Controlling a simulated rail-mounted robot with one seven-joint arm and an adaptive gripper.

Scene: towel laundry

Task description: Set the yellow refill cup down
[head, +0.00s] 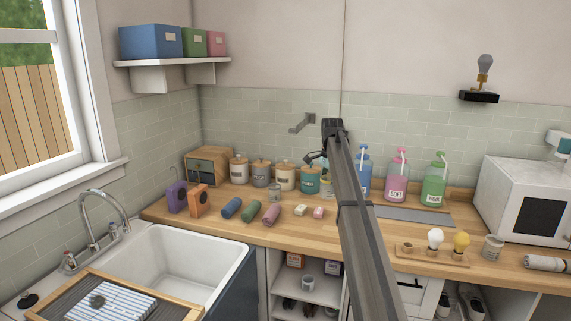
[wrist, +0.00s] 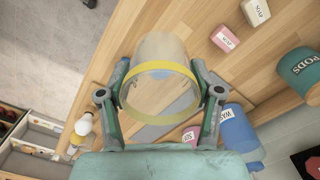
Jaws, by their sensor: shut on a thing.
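The yellow refill cup (wrist: 160,50) is a clear cup with a yellow band around its rim, in the middle of the wrist view. My gripper (wrist: 161,76) is shut on it, one finger on each side. The cup is over the wooden counter (wrist: 112,62); I cannot tell whether its base touches the wood. Wood and a grey mat show through it.
A pink soap box (wrist: 225,38), cream soap box (wrist: 256,12) and teal pods jar (wrist: 300,68) lie to the right in the wrist view. A blue bottle (wrist: 238,128) stands below right. A white bulb (wrist: 82,125) is at left. The white sink (head: 190,255) is left of the counter.

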